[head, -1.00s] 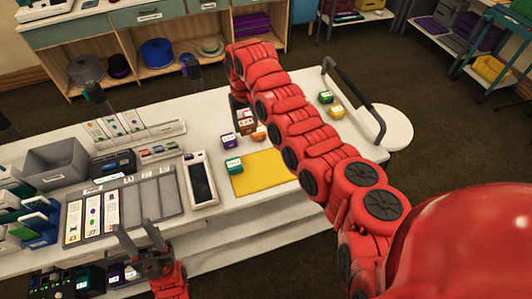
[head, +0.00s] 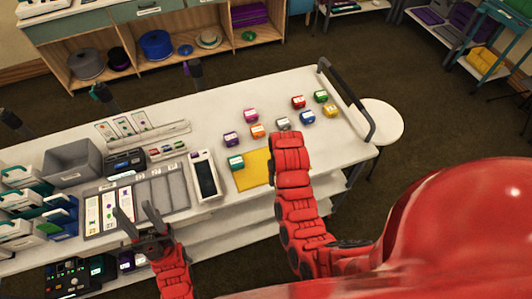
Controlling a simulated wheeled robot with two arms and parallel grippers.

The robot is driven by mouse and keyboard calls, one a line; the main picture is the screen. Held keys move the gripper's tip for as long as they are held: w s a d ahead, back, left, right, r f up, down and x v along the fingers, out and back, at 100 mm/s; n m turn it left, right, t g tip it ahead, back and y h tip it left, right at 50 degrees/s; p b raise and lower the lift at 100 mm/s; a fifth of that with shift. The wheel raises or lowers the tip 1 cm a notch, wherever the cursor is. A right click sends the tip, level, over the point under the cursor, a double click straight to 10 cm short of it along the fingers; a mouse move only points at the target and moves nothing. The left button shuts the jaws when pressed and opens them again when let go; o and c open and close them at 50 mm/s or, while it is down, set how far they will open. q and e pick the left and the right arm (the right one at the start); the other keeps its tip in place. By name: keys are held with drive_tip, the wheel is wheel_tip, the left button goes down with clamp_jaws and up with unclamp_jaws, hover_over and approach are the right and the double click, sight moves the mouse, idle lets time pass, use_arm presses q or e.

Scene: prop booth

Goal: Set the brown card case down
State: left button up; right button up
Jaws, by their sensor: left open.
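I cannot make out the brown card case in the head view now. My right arm reaches in over the table's front edge, and its wrist hides part of the yellow mat (head: 254,170). The right gripper itself does not show, so what it holds is hidden. My left gripper (head: 134,213) is open, with its fingers apart and nothing between them, at the front edge of the grey slotted tray (head: 176,190).
A teal case (head: 236,162) sits at the mat's left edge. Purple (head: 231,139), orange (head: 257,132), magenta (head: 250,116), grey (head: 283,124), red (head: 298,102), blue (head: 307,117), green (head: 320,97) and yellow (head: 330,111) cases stand behind. A dark handle (head: 347,100) bounds the table's right end.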

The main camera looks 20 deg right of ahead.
drive_tip(key=b, duration=1.1)
hover_over(266, 156)
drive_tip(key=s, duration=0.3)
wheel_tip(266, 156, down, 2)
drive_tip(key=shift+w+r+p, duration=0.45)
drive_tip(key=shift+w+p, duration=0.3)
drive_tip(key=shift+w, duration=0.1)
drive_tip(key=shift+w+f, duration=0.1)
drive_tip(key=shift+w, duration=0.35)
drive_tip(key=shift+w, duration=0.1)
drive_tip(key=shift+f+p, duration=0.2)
drive_tip(key=shift+p, duration=0.35)
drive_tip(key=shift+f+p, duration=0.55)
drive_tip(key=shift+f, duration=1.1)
